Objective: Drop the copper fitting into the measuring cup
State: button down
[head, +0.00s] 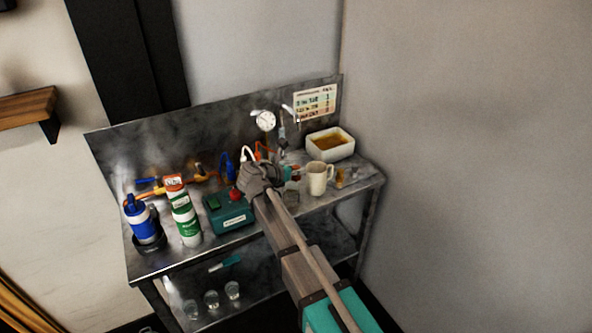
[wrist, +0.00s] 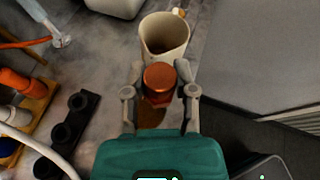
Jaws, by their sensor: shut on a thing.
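The copper fitting (wrist: 159,78) is a short round orange-copper piece, held between the two fingers of my gripper (wrist: 160,92) in the wrist view. The measuring cup (wrist: 164,36) is a cream cup with a handle, just beyond the fitting in the wrist view; its inside is partly visible and looks brownish at the bottom. In the head view the cup (head: 319,179) stands on the metal bench to the right of my gripper (head: 287,173). The fitting appears in front of the cup's near side in the wrist view; its height above the bench is hard to tell.
A white basin (head: 330,144) with amber liquid stands behind the cup. A teal box (head: 230,214), a green-white can (head: 184,212) and a blue bottle (head: 143,221) stand on the left. A black holder (wrist: 74,118) and orange-capped parts (wrist: 22,82) are left in the wrist view.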

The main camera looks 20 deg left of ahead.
aim_at(295, 168)
jog(key=shift+c, duration=1.8)
grip_release()
jog(key=shift+r, duration=0.1)
notch_tip(295, 168, up, 6)
jog(key=p, duration=0.6)
jog(key=shift+s+r, duration=0.15)
jog(key=shift+s, duration=0.1)
jog(key=s+r+p, duration=0.2)
jog(key=s+p, duration=0.1)
jog(key=s, duration=1)
jog(key=shift+a+r, duration=0.25)
